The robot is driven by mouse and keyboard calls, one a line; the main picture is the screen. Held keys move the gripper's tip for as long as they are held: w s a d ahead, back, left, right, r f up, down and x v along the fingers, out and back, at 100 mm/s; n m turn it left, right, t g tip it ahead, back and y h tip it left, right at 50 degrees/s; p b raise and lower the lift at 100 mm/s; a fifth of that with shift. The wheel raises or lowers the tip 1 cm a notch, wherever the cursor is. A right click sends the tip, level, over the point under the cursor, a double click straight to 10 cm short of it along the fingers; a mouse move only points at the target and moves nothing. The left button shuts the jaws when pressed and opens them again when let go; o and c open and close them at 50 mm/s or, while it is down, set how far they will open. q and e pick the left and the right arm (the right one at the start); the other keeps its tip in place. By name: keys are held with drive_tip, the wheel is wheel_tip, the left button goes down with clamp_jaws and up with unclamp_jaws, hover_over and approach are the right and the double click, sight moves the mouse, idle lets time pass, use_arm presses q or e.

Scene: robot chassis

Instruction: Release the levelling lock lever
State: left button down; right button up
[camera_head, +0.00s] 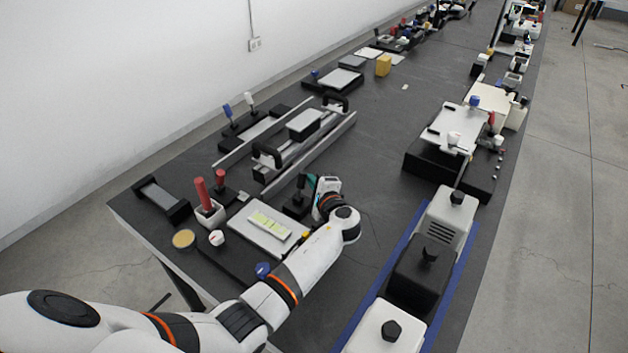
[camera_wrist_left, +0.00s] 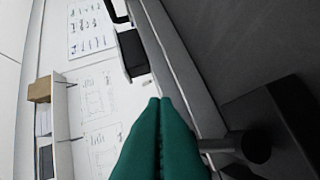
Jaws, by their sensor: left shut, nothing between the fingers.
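My left gripper (camera_head: 311,181) has green fingers and is over the middle of the bench, beside a small black fixture (camera_head: 296,206). In the left wrist view the fingers (camera_wrist_left: 160,102) are closed together with nothing between them. Just right of them in that view is a dark round-ended post (camera_wrist_left: 256,147) with a grey rod, next to a black block (camera_wrist_left: 290,110). The fingers partly hide the rod, and I cannot tell whether they touch it. No label shows which part is the levelling lock lever. My right gripper is not in view.
Long rails with black handles (camera_head: 267,155) lie beyond the gripper. Red-handled levers (camera_head: 203,190) stand to the left, near a light panel (camera_head: 262,228). White and black boxes (camera_head: 421,268) stand to the right on a blue-edged strip. The bench middle (camera_head: 375,140) is clear.

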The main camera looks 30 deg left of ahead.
use_arm(q)
drive_tip(key=shift+s+n+b, duration=0.25)
drive_tip(key=shift+n+b, duration=0.05)
drive_tip(key=shift+b, duration=0.5)
drive_tip(key=n+b, duration=0.1)
drive_tip(key=b, duration=0.1)
drive_tip(key=s+n+t+y+b, duration=0.1)
drive_tip(key=b, duration=0.2)
drive_tip(key=shift+s+a+t, duration=0.1)
drive_tip(key=shift+s+t, duration=0.15)
drive_tip(key=shift+t, duration=0.05)
drive_tip(key=shift+s+r+n+y+b, duration=0.2)
drive_tip(key=shift+n+y+b, duration=0.1)
drive_tip(key=shift+b, duration=0.15)
drive_tip(key=shift+s+a+r, duration=0.1)
drive_tip(key=shift+s, duration=0.15)
drive_tip(key=shift+s+a+r, duration=0.1)
drive_tip(key=shift+s, duration=0.6)
drive_tip(key=shift+s+b, duration=0.1)
drive_tip(key=shift+b, duration=0.2)
